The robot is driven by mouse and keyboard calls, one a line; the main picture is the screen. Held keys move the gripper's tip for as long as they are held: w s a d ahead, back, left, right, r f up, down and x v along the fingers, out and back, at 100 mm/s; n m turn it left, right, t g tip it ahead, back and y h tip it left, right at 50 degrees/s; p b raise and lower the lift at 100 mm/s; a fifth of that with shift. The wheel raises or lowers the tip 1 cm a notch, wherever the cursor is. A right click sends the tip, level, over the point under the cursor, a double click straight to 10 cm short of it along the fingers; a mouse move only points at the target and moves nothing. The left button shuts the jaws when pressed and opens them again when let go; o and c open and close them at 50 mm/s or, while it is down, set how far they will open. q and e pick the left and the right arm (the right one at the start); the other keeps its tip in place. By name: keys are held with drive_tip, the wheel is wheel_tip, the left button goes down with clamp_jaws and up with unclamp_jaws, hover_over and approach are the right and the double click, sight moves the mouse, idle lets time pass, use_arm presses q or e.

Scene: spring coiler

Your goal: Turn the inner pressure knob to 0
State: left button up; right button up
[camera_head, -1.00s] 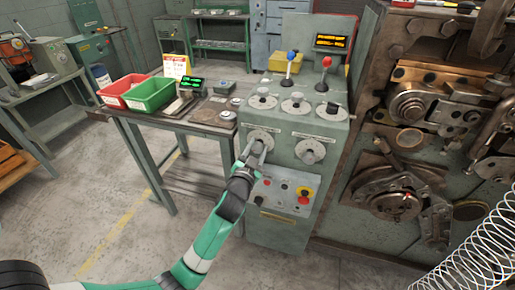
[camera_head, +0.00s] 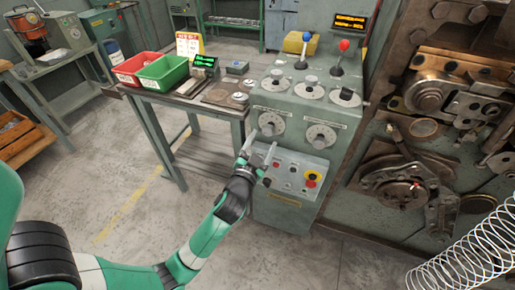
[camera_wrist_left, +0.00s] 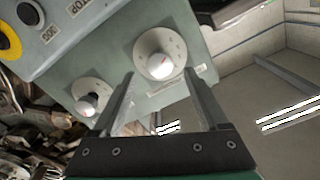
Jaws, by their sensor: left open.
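Two round pressure knobs sit side by side on the sloped green console front, each with a pale dial plate. The left knob (camera_head: 270,123) is the larger one in the left wrist view (camera_wrist_left: 160,62); the right knob (camera_head: 320,136) also shows there, lower left (camera_wrist_left: 90,98). I cannot tell from the labels which is the inner one, nor read the dial numbers. My left gripper (camera_head: 259,150) is open and empty, just below and in front of the left knob and apart from it. In the wrist view its fingers point towards that knob. My right gripper is not in view.
Below the knobs is a button panel with a yellow-ringed red stop button (camera_head: 312,178). Several dials and two levers, blue (camera_head: 304,50) and red (camera_head: 339,58), stand on top. A bench (camera_head: 185,98) with red and green bins is left; coiler machinery (camera_head: 420,130) is right.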

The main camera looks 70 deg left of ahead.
use_arm(q)
drive_tip(key=v, duration=0.5)
drive_tip(key=shift+s+d, duration=0.15)
drive_tip(key=shift+s, duration=0.1)
